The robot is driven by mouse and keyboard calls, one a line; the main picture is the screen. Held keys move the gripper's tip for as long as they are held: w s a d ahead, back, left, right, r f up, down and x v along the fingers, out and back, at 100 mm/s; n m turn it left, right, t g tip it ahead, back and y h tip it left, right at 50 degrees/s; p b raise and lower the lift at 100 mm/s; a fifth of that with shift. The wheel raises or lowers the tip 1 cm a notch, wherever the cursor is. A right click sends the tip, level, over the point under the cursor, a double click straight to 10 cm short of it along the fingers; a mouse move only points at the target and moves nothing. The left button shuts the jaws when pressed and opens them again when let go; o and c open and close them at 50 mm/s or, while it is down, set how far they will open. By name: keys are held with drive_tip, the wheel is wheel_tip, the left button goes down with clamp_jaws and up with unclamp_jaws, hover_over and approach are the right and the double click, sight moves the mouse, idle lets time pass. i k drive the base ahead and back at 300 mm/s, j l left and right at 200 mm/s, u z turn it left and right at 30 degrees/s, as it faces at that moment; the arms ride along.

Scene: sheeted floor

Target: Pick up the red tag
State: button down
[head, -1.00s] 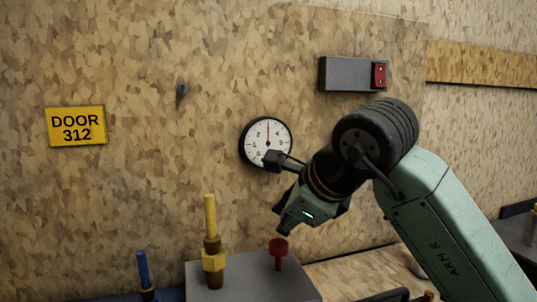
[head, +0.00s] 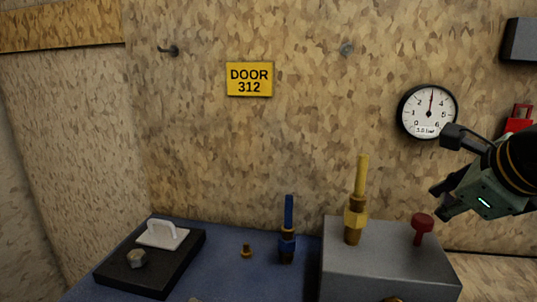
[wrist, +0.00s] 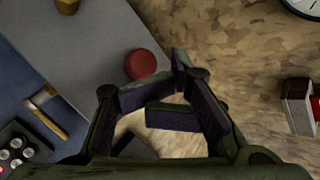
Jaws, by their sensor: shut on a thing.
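My gripper (head: 441,200) is at the right of the head view, in front of the wall and just above and right of a red round-headed knob. In the wrist view its dark fingers (wrist: 178,88) are drawn together. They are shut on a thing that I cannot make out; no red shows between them. A red piece with a cutout near its top (head: 518,121) shows at the right edge of the head view, partly hidden behind my arm. It may be the red tag; I cannot tell. Red also shows on a pale grey part at the wrist view's right edge.
The red knob (head: 422,226) and a yellow-topped brass fitting (head: 355,215) stand on a grey block (head: 385,268). A blue-topped fitting (head: 288,235) and a black plate (head: 125,272) are left of it. A gauge (head: 428,111) and yellow DOOR 312 sign (head: 249,79) are on the wall.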

sight(514, 125)
drive_tip(key=k, duration=0.9)
